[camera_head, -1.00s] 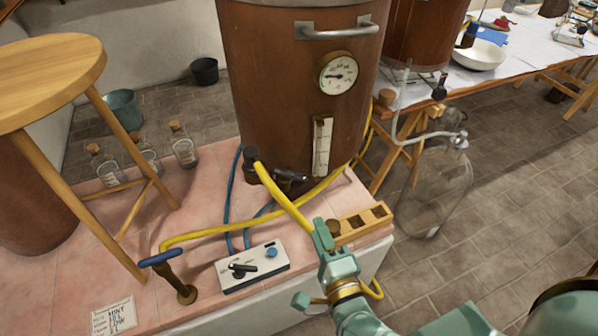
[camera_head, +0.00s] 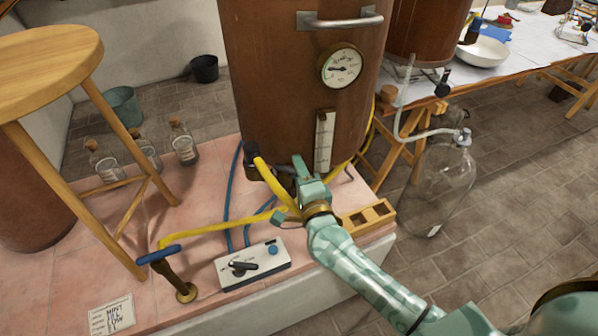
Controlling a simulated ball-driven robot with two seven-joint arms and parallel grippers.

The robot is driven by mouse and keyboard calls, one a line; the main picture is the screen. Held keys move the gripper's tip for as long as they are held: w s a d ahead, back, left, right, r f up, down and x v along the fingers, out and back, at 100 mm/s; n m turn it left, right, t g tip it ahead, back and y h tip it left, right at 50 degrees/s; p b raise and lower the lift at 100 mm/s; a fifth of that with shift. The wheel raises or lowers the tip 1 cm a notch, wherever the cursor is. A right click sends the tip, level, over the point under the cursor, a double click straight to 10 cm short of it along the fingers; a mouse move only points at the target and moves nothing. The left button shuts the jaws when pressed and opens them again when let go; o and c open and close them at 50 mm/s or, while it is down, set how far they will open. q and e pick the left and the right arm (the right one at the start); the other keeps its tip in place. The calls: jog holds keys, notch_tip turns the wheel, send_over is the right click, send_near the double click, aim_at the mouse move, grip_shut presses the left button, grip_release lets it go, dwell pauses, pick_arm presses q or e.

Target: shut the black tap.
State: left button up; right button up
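The black tap (camera_head: 284,170) sits low on the front of the large copper vessel (camera_head: 270,75). Only a dark part of it shows, because my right gripper (camera_head: 299,174) is in front of it. The gripper's fingers are at the tap, seen from behind. I cannot tell whether they touch it or are open or shut. How far the tap is turned is hidden too. My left gripper is out of view.
A yellow hose (camera_head: 212,228) and blue hoses (camera_head: 229,200) run across the pink tiled ledge. A control box (camera_head: 252,265), a blue-handled valve (camera_head: 160,256) and a wooden rack (camera_head: 368,218) stand near. A wooden stool (camera_head: 45,65) is at left, a glass jar (camera_head: 440,185) at right.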

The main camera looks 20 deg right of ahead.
grip_shut()
jog(key=shift+w+d+r+n+y, duration=0.1)
jog(key=shift+w+d+n+y, duration=0.1)
jog(key=shift+n+y, duration=0.45)
jog(key=shift+y, duration=0.65)
grip_release()
